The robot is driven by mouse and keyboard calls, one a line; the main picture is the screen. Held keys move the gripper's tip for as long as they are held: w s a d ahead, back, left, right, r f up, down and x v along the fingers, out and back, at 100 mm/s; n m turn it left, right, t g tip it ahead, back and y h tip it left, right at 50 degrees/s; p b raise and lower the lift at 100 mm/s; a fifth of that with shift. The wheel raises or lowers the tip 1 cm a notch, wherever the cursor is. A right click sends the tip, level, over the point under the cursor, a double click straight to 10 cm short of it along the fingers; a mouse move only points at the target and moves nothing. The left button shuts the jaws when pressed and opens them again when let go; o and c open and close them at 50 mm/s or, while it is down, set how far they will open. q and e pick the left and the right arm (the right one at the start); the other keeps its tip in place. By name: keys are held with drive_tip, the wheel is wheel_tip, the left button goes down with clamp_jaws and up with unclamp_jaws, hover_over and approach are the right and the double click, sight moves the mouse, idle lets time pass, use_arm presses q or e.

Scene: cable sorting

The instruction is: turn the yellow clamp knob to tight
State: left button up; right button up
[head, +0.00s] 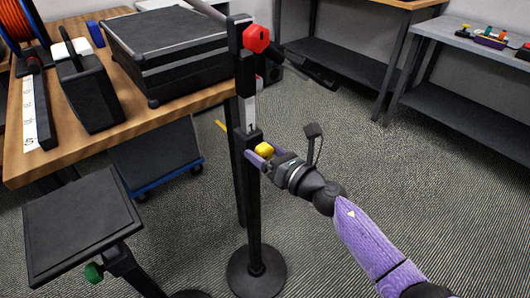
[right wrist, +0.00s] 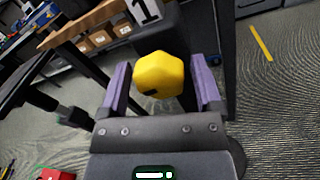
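The yellow clamp knob (head: 264,149) sits on the black upright post (head: 253,210), below the white label with a "1". In the right wrist view the faceted yellow knob (right wrist: 158,73) has a small dark mark near its lower left edge. My right gripper (head: 261,152) is at the knob, its purple fingers on either side of it. In the right wrist view my right gripper (right wrist: 162,85) is open, with narrow gaps between the knob and both fingers. Whether the knob is tight or loose cannot be told. My left gripper is not in view.
A red knob (head: 257,39) is higher on the same post. A black platform (head: 80,222) on a stand with a green knob (head: 94,272) is at lower left. A wooden table (head: 60,155) with a black case (head: 170,45) stands behind. Floor at right is clear.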

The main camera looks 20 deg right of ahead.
drive_tip(key=c, duration=1)
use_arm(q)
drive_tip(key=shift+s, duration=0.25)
